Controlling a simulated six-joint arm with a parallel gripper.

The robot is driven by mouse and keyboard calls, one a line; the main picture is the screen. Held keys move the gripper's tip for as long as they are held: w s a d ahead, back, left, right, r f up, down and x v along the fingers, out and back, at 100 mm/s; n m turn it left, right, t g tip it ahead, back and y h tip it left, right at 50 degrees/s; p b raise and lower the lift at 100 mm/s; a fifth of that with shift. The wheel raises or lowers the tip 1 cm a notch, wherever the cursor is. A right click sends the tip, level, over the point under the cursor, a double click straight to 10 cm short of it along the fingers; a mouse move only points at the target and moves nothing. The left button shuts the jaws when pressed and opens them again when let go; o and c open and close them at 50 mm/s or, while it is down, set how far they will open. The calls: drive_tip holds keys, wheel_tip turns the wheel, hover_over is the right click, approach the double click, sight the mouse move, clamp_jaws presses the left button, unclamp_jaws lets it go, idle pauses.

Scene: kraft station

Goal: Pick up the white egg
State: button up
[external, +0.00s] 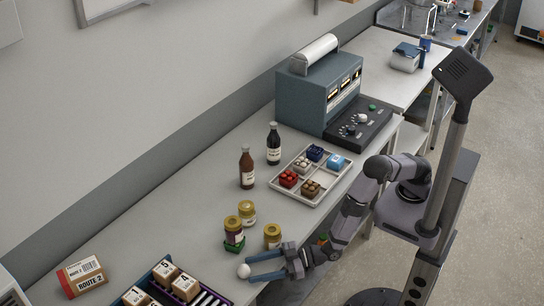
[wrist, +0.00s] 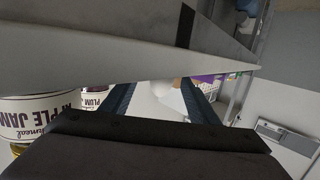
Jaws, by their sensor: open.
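The white egg (external: 243,271) lies on the grey bench near its front edge, just beside a dark rack. My gripper (external: 253,269) is open, low over the bench, with its two blue fingers pointing left and the egg at their tips. In the wrist view the egg (wrist: 163,88) shows pale between the far ends of the dark blue fingers (wrist: 160,92). I cannot tell whether either finger touches it.
A rack with small boxes (external: 180,288) is at the left of the egg. Bottles (external: 247,168) and a compartment tray (external: 335,181) stand farther back.

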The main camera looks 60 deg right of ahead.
sight(244, 272)
drive_tip(key=x, duration=0.1)
drive_tip(key=p+x, duration=0.1)
drive_tip(key=shift+w+a+r, duration=0.15)
drive_tip(key=shift+a+r, duration=0.05)
drive_tip(key=shift+a, duration=0.25)
drive_tip(key=shift+x, duration=0.8)
drive_tip(key=c, duration=0.9)
